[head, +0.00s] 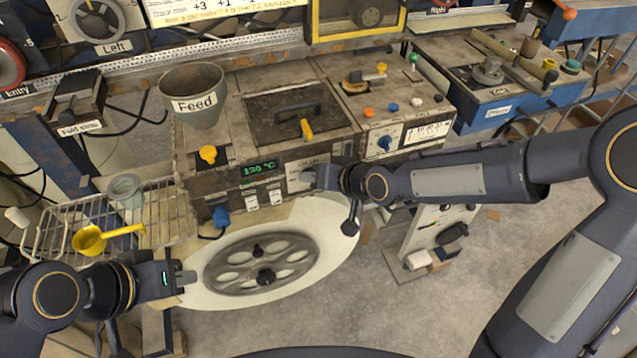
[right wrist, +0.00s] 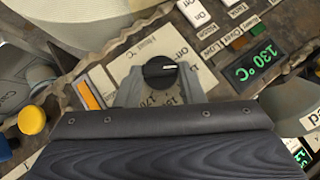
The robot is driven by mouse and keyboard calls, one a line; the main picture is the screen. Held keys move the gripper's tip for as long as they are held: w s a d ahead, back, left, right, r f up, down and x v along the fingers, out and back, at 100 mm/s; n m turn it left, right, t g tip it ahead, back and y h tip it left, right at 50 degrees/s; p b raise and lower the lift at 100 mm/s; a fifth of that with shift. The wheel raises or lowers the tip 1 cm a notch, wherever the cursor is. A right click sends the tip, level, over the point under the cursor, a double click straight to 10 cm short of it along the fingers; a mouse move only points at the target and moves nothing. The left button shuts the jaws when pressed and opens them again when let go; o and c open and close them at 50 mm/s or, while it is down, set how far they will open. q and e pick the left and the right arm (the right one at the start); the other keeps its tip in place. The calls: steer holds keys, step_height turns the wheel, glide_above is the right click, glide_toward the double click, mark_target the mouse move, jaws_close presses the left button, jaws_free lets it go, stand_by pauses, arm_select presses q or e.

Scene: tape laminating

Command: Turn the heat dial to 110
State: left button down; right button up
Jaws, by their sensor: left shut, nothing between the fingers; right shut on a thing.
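The heat dial (right wrist: 160,70) is a round black knob with a white pointer line, on a pale scale plate on the machine's front panel. In the right wrist view my right gripper (right wrist: 158,80) is shut on it, one finger on each side. In the head view my right gripper (head: 318,178) reaches the panel from the right and hides the dial. The green display (head: 260,169) reads 130 °C, and it also shows in the right wrist view (right wrist: 255,62). My left gripper (head: 188,278) is shut and empty at the lower left, beside the large wheel.
A Feed hopper (head: 193,103) stands on the machine's left. White switches (head: 262,199) sit left of the dial. A yellow ladle (head: 92,239) and a cup (head: 127,190) rest on a wire rack. A dark spoked wheel (head: 240,274) lies below the panel.

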stand_by(0.3)
steer(key=o, duration=1)
steer(key=v, duration=0.8)
steer(key=shift+p, duration=0.45)
steer(key=shift+a, duration=0.15)
